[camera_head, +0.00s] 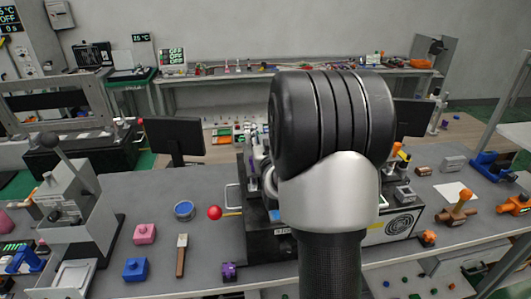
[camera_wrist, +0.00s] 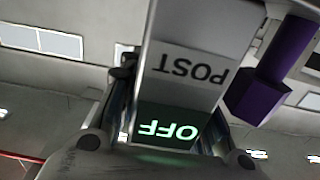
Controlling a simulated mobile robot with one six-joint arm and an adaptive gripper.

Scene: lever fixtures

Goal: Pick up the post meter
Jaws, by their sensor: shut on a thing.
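The post meter (camera_wrist: 205,38) fills the middle of the wrist view. It is a pale grey block with the word POST and a dark panel with OFF in green, both upside down in the picture. My gripper (camera_wrist: 168,118) is shut on it, with a finger on each side. In the head view my own arm hides the gripper and the post meter.
A purple block with a bar (camera_wrist: 252,97) shows close beside the meter; I cannot tell whether they touch. In the head view, a grey workbench (camera_head: 205,258) carries a lever fixture (camera_head: 72,205), a blue block (camera_head: 136,269), a pink block (camera_head: 145,233) and a red ball (camera_head: 214,212).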

